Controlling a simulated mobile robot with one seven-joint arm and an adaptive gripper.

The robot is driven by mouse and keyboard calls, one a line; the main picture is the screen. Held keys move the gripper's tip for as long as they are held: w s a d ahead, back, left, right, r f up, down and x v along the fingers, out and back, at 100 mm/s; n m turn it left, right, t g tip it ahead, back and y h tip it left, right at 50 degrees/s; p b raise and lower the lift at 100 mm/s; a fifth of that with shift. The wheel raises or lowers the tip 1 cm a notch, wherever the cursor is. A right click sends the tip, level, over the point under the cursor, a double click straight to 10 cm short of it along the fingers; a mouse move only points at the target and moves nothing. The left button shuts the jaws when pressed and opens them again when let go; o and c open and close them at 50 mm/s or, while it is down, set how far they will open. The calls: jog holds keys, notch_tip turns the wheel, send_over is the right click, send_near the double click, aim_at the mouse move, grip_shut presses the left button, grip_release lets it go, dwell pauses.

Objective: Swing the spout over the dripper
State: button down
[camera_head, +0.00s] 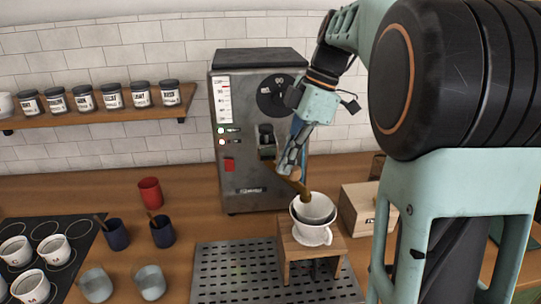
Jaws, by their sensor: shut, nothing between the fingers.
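A grey boxy machine (235,175) stands against the wall, with a round dark dial on its front. A brass-coloured spout (303,191) comes off its front, partly hidden by my gripper, and its lower end shows over the mouth of the white dripper (316,208). I cannot tell exactly how far it reaches in depth. The dripper sits on a small wooden stand (297,251). My gripper (287,171) points down at the spout's upper part, shut and empty. It looks very close to the spout; contact cannot be told.
A perforated drip tray (225,270) lies in front of the machine. A wooden box (357,213) stands right of the dripper. A red cup (150,191), dark blue cups (162,231) and glasses (150,282) stand to the left. Jars line a wall shelf (90,118). My arm hides the right side.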

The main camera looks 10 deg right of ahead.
jog(key=shift+w+d+n, duration=0.2)
jog(key=shift+d+n, duration=0.4)
jog(key=shift+n, duration=0.1)
jog(key=shift+w+d+p, duration=0.25)
jog(key=shift+d+p, duration=0.25)
jog(key=shift+d, duration=0.1)
